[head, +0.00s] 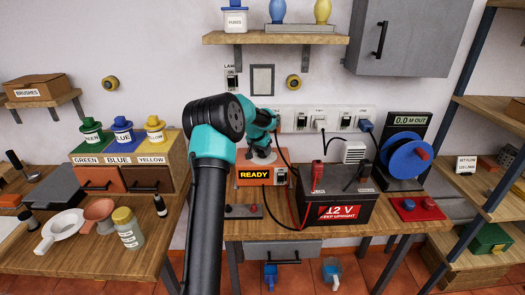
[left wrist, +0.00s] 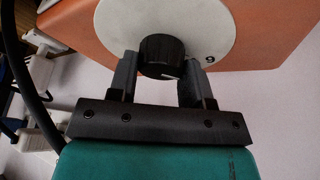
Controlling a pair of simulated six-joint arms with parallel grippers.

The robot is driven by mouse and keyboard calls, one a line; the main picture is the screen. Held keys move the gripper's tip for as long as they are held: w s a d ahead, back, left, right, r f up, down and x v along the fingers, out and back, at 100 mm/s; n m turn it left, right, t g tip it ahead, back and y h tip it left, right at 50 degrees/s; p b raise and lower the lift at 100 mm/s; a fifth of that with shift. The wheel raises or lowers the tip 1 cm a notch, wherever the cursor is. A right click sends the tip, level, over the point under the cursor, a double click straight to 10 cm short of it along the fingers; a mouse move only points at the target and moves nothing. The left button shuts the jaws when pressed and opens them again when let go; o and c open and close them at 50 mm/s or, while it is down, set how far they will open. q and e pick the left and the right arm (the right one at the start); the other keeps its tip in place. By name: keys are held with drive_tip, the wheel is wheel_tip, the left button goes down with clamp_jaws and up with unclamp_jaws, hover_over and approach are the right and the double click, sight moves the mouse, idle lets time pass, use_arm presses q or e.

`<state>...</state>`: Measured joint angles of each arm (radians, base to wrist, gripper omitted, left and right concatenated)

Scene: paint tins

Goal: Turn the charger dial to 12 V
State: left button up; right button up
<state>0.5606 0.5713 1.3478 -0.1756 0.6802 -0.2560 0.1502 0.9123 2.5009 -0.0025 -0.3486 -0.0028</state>
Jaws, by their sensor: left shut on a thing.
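The orange charger (head: 262,177) stands on the workbench, and its display reads READY. Its black dial (left wrist: 165,54) sits on a round pale plate (left wrist: 118,22) on the orange face in the left wrist view. My left gripper (left wrist: 164,72) reaches the dial, with one finger on each side, shut on it. In the head view my left gripper (head: 262,152) is at the charger's top, and my arm hides part of the charger. My right gripper is not in view.
A black 12 V battery (head: 335,208) with red and black clamps stands right of the charger, cables between them. A cable reel (head: 408,160) stands farther right. Paint tins (head: 122,131) and jars occupy the left side.

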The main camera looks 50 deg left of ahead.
use_arm(q)
drive_tip(key=shift+m, duration=0.4)
drive_tip(key=m+h, duration=0.2)
drive_tip(key=m, duration=0.3)
drive_tip(key=shift+w, duration=0.1)
drive_tip(key=m+g+h, duration=0.1)
drive_tip(key=m, duration=0.2)
drive_tip(key=m+h, duration=0.1)
drive_tip(key=m, duration=0.2)
drive_tip(key=shift+d+g, duration=0.1)
drive_tip(key=shift+g, duration=0.3)
drive_tip(key=o, duration=0.9)
drive_tip(key=v, duration=1.7)
drive_tip(key=shift+a, duration=0.4)
